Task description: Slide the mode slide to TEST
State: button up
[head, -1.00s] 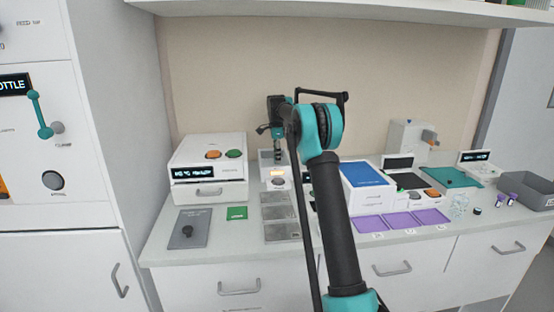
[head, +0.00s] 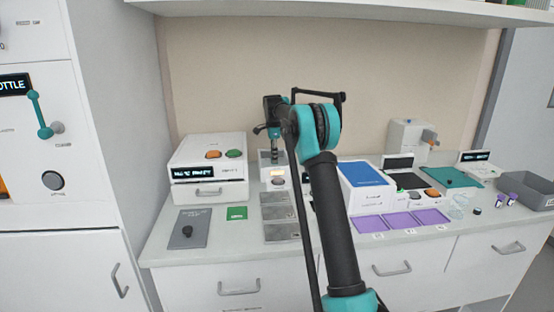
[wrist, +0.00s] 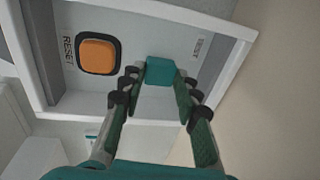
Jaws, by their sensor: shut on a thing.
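The mode slide, a small teal block (wrist: 160,71), shows in the wrist view between my fingertips. My gripper (wrist: 156,88) is shut on it, with one finger on each side. The slide sits on a pale panel (wrist: 150,28) with a raised white rim. A small label (wrist: 199,47) lies to its right, too small to read surely. In the head view my gripper (head: 275,156) points down at a small white device (head: 265,172) with a lit display at the back of the counter. The slide itself is hidden there.
An orange RESET button (wrist: 98,53) is close left of the slide. A white box with orange and green buttons (head: 208,172) stands left of the device. Grey plates (head: 279,213) lie in front, and a blue-topped box (head: 366,175) stands to the right.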

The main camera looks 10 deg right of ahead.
jog(key=shift+a, duration=1.9)
jog(key=o, duration=0.7)
jog(key=shift+r, duration=3.55)
